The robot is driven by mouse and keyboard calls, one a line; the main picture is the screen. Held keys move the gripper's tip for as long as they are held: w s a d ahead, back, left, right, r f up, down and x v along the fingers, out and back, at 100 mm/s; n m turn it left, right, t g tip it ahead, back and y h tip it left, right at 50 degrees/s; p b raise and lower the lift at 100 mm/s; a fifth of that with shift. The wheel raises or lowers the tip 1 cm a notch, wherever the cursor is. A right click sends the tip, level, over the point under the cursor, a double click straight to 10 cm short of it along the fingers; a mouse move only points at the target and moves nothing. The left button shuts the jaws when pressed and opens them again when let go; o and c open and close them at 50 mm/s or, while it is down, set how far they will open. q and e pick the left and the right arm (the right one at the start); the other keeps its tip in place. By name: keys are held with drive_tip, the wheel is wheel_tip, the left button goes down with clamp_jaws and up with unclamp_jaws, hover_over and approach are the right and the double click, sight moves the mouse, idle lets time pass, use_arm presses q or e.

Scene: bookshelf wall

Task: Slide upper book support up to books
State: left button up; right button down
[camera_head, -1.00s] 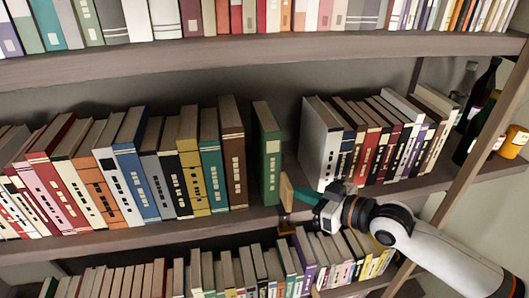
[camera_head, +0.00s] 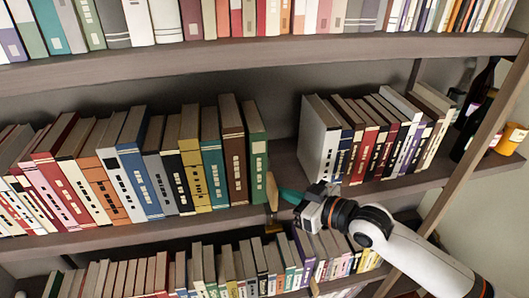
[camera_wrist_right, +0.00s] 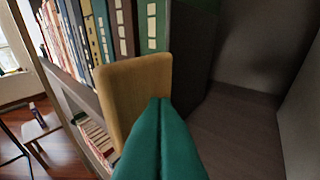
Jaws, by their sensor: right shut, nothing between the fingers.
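The upper book support (camera_head: 272,190) is an upright wooden plate near the front edge of the middle shelf. It stands just right of the green book (camera_head: 256,150), which closes the right end of the left book row. In the right wrist view the plate (camera_wrist_right: 133,85) stands beside the dark green book. My right gripper (camera_head: 287,195) is shut and empty, its teal fingers close together. Its tips are at the right face of the plate; whether they touch cannot be told. My left gripper is not in view.
A second book row begins with a white book (camera_head: 317,145) to the right, across a bare stretch of shelf. A slanted shelf post (camera_head: 474,150) stands right of it. Bottles and orange-yellow jars (camera_head: 511,138) are at the far right. Books fill the shelves above and below.

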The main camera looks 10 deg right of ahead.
drive_tip(key=shift+a, duration=0.35)
drive_tip(key=shift+d+b, duration=0.3)
drive_tip(key=shift+d, duration=1.7)
drive_tip(key=v, duration=1.2)
drive_tip(key=shift+p, duration=0.4)
